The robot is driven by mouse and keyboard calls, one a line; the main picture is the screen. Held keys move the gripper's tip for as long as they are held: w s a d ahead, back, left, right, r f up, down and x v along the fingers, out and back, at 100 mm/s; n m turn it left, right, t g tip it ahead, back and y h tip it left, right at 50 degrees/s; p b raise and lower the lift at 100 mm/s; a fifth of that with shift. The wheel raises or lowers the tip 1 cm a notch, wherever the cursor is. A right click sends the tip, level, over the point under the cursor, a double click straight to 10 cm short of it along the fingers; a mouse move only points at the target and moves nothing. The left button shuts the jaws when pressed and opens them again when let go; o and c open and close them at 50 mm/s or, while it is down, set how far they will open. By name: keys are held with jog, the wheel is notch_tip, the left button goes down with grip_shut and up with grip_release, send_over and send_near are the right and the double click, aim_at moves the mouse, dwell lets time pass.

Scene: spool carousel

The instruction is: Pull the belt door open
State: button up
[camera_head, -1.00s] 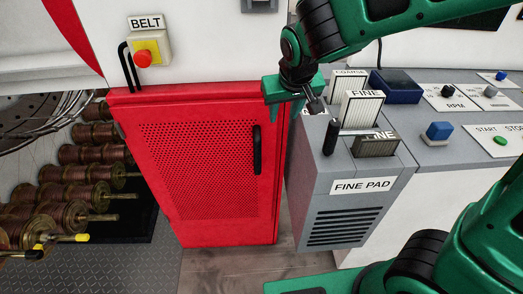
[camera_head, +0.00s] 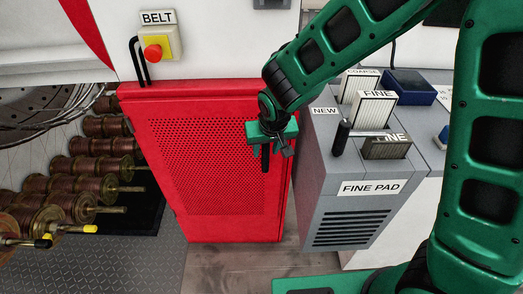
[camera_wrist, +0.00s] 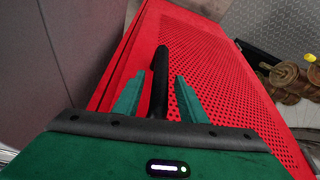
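The red belt door (camera_head: 205,190) with its perforated panel stands shut in the head view. Its black vertical handle (camera_head: 265,160) is near the door's right edge, partly hidden by my gripper (camera_head: 265,150). In the wrist view the handle (camera_wrist: 160,75) rises between the two green fingers of my gripper (camera_wrist: 155,95). The fingers are open, one on each side of the handle, with gaps on both sides. The red door (camera_wrist: 205,65) fills the middle of the wrist view.
A grey cabinet marked FINE PAD (camera_head: 350,210) stands close to the door's right side, with pads on top. A BELT stop button (camera_head: 153,53) is above the door. Copper spools (camera_head: 95,165) lie at left. Floor (camera_head: 225,262) is clear before the door.

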jog(key=shift+w+f, duration=0.25)
jog(key=shift+f, duration=0.4)
jog(key=shift+c, duration=0.4)
